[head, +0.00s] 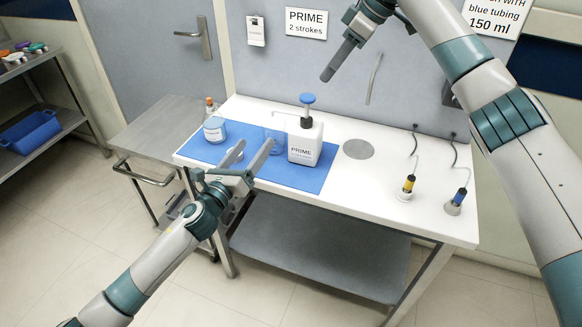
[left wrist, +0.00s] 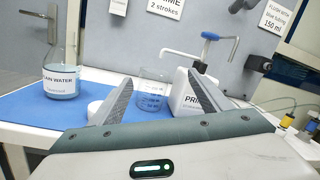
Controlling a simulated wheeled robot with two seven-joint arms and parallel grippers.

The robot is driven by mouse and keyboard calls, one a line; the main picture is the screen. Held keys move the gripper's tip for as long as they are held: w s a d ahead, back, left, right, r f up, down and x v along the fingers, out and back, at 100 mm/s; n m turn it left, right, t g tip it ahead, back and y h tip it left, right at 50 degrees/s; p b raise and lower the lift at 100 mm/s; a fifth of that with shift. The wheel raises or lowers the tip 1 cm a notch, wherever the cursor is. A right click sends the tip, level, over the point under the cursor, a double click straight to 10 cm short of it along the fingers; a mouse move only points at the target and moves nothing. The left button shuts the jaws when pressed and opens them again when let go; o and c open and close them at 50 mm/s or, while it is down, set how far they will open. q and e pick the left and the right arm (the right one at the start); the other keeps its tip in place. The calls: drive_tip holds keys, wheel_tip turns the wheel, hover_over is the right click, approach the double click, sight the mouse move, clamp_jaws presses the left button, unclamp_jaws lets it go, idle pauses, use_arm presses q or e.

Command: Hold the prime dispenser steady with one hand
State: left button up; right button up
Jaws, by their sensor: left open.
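The prime dispenser is a white bottle (head: 305,142) labelled PRIME with a blue pump head (head: 308,99). It stands upright on a blue mat (head: 290,181). Its white body also shows in the left wrist view (left wrist: 184,92), partly hidden by my right-hand finger there. My left gripper (head: 251,152) is open and empty, in front and to the left of the dispenser, apart from it. A glass beaker (left wrist: 152,92) shows between its fingers, behind them. My right gripper (head: 341,61) is raised above the table behind the dispenser to the right; its fingers overlap, so I cannot tell its opening.
A grey disc (head: 358,149) lies right of the mat. Yellow (head: 407,188) and blue (head: 456,202) connectors stand farther right. A steel cart (head: 165,130) adjoins the table's left.

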sight(310, 129)
use_arm(q)
drive_tip(key=s+d+m, duration=0.1)
drive_tip(key=d, duration=0.2)
drive_tip(key=s+d+f+m+y, duration=0.1)
drive_tip(key=d, duration=0.3)
drive_tip(key=s+d+f+m+y, duration=0.1)
drive_tip(key=s+d, duration=0.1)
drive_tip(key=d, duration=0.1)
drive_tip(key=shift+d+g, duration=0.15)
drive_tip(key=shift+g, duration=0.15)
drive_tip(key=shift+s+d+f+y, duration=0.1)
drive_tip(key=shift+s+d+y, duration=0.05)
drive_tip(key=shift+y, duration=0.15)
drive_tip(key=x, duration=1.7)
drive_tip(key=shift+w+d, duration=0.15)
drive_tip(key=shift+w, duration=0.1)
drive_tip(key=c, duration=0.8)
drive_tip(key=shift+c, duration=0.2)
